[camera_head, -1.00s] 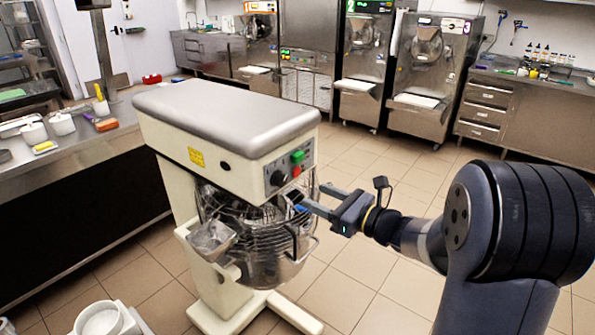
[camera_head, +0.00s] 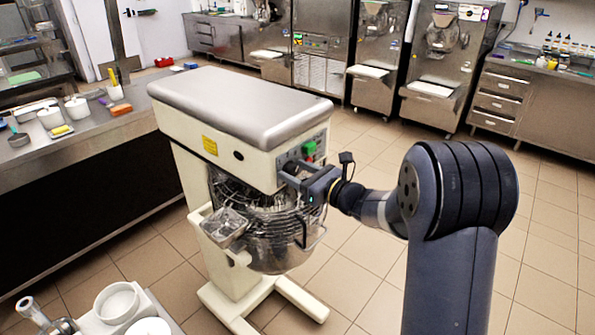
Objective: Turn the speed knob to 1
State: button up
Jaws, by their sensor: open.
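The planetary mixer (camera_head: 235,98), cream with a grey top, stands in the middle of the view. Its control panel faces right, with a green button (camera_head: 309,148) showing above my gripper. The dark speed knob on that panel is hidden or nearly hidden behind my gripper. My gripper (camera_head: 287,172) is open, with its fingers at the panel below and left of the green button, where the knob sits. I cannot tell whether the fingers touch the knob. The knob's setting cannot be read.
The mixer's wire guard and bowl (camera_head: 270,225) hang just below my gripper. A steel counter (camera_head: 85,145) with small containers stands at the left. White tubs (camera_head: 117,300) are at the lower left. Freezers (camera_head: 440,60) line the back. The tiled floor at right is free.

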jog(key=c, duration=0.8)
